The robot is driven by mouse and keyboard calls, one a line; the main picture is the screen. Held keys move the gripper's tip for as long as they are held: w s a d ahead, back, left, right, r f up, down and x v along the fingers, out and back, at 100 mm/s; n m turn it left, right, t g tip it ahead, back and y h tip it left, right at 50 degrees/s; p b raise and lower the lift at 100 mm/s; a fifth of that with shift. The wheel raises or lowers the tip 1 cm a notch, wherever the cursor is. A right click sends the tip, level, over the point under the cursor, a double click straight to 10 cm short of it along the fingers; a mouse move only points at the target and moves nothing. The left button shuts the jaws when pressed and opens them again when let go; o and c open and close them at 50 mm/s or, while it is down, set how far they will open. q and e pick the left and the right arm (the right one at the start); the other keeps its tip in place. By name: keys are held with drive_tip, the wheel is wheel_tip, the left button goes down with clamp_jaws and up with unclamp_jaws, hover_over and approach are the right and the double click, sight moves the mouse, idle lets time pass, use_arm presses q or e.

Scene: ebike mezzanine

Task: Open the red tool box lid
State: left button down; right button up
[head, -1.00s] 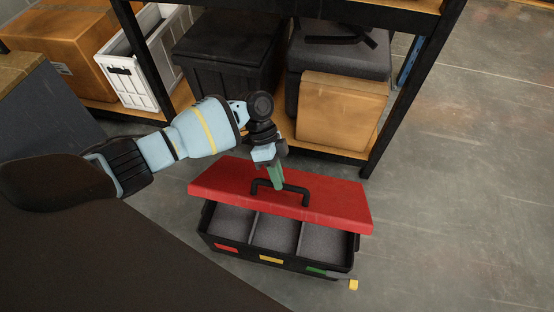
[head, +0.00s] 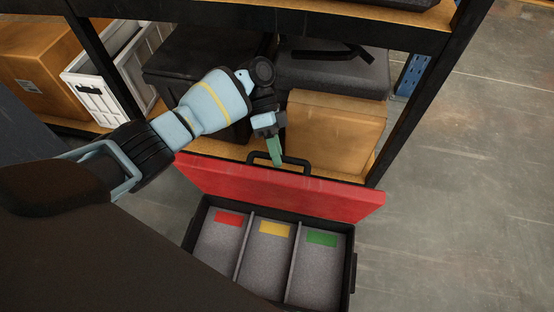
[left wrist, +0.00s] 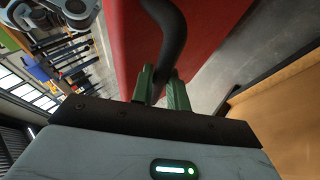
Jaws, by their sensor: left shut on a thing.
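The red tool box lid (head: 300,190) stands raised at the back of the black tool box (head: 353,250), tilted up and away from the open box. Three grey compartments show inside, with a red, a yellow and a green label. My left gripper (head: 276,160) is at the black lid handle (head: 300,161). In the left wrist view the green fingers (left wrist: 161,88) are shut on the handle (left wrist: 172,40), with the red lid (left wrist: 125,45) behind it. My right gripper is not in view.
A shelf rack stands right behind the lid, with a cardboard box (head: 335,130), black bins (head: 195,80) and a white crate (head: 95,95) on its lower board. Grey floor (head: 460,200) is clear to the right.

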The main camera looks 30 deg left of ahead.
use_arm(q)
drive_tip(key=shift+w+a+f+g+b, duration=0.2)
drive_tip(key=shift+a+f+g+b, duration=0.15)
drive_tip(key=shift+f, duration=0.35)
drive_tip(key=c, duration=1.4)
unclamp_jaws()
drive_tip(key=shift+w, duration=0.1)
drive_tip(key=shift+o, duration=0.2)
drive_tip(key=shift+r, duration=0.2)
drive_tip(key=v, duration=0.7)
drive_tip(key=shift+a+r, duration=0.15)
drive_tip(key=shift+a, duration=0.05)
